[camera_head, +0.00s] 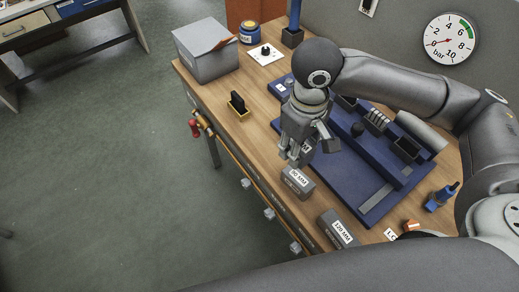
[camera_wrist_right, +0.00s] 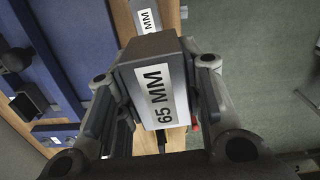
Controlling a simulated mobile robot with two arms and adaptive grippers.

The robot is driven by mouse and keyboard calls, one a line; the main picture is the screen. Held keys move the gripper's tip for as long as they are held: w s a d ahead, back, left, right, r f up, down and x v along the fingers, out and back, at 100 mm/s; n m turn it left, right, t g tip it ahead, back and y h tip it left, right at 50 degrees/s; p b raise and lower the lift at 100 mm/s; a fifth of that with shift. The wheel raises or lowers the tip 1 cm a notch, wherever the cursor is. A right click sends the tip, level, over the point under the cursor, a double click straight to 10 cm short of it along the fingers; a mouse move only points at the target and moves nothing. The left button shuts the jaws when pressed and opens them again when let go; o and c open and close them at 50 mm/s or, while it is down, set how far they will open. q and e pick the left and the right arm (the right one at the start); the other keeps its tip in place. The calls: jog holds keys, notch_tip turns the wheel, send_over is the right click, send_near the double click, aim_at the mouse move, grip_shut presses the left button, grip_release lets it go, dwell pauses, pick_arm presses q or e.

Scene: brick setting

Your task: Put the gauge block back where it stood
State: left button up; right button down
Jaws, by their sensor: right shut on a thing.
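My right gripper (camera_head: 297,158) is shut on a grey gauge block (camera_wrist_right: 158,88) labelled "65 MM", which fills the middle of the right wrist view. In the head view the fingers hide most of this block. The gripper (camera_wrist_right: 155,110) holds it near the bench's front edge, just behind a grey block (camera_head: 293,188) whose label looks like "80 MM". I cannot tell whether the held block touches the bench. Another grey block (camera_head: 333,222), labelled "120 MM", stands nearer to me along the same edge. My left gripper is not in view.
A blue tray (camera_head: 362,212) with fixtures lies right of the gripper on the wooden bench (camera_head: 262,140). A blue tool (camera_head: 437,200) is at right.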

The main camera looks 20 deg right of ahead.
jog(key=shift+a+n, duration=0.2)
jog(key=shift+n, duration=0.5)
jog(key=n, duration=0.2)
jog(key=a+n, duration=0.1)
jog(key=shift+f, duration=0.25)
jog(key=a+n, duration=0.1)
jog(key=n, duration=0.4)
jog(key=n+p, duration=0.4)
jog(key=n, duration=1.3)
send_over(265, 149)
notch_tip(265, 149, down, 12)
jog(key=shift+s+a+r, duration=0.1)
jog(key=shift+s, duration=0.05)
jog(key=shift+f, duration=0.3)
notch_tip(265, 149, down, 2)
jog(key=shift+f+p, duration=0.1)
jog(key=shift+p, duration=0.8)
jog(key=shift+f, duration=0.3)
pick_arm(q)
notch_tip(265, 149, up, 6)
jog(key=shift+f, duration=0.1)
pick_arm(e)
jog(key=shift+f, duration=0.15)
